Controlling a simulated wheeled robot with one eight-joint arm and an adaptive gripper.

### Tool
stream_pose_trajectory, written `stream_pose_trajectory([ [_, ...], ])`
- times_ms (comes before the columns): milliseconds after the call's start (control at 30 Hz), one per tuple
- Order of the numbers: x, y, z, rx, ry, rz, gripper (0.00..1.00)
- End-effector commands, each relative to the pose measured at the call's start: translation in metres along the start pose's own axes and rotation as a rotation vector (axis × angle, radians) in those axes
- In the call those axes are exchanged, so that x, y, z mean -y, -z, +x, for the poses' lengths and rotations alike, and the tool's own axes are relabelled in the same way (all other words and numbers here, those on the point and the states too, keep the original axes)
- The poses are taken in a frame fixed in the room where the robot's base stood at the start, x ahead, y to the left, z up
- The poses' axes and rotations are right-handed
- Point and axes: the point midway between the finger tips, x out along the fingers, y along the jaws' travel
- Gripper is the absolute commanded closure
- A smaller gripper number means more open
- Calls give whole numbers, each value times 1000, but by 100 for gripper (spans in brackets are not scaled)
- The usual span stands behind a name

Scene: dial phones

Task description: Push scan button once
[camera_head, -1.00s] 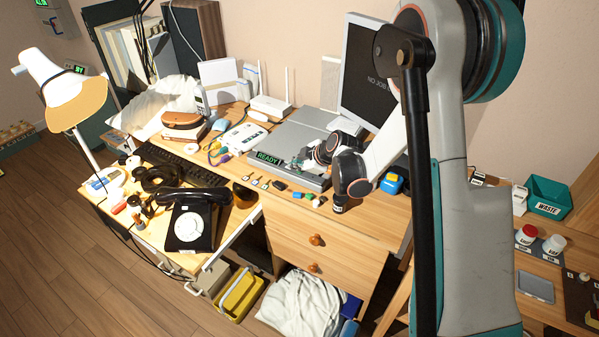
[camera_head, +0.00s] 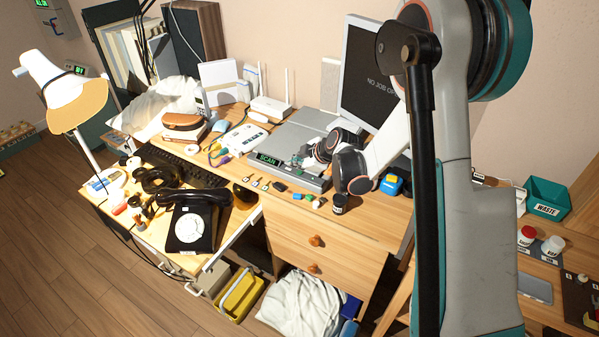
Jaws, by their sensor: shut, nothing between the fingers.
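The grey flatbed scanner (camera_head: 312,130) lies on the desk below the monitor. Its small front display (camera_head: 268,159) reads "SCAN" in green. My gripper (camera_head: 296,163) is shut and empty, low over the scanner's front panel, just right of the display. Whether its tips touch the panel cannot be told. The scan button cannot be made out; my gripper covers part of the panel there.
A monitor (camera_head: 367,78) stands behind the scanner and a white router (camera_head: 270,107) at its back left. Small coloured items and a dark jar (camera_head: 339,203) lie along the desk's front edge. A black dial phone (camera_head: 191,222) sits at front left.

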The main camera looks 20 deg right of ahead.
Motion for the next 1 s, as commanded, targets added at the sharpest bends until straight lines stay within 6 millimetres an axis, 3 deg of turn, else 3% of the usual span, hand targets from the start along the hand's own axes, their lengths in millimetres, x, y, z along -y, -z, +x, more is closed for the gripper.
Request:
stream_pose_trajectory([
  [267, -3, 3, -4, 0, 0, 0, 100],
  [733, -24, 24, -33, 0, 0, 0, 100],
  [1000, -25, 25, -35, 0, 0, 0, 100],
])
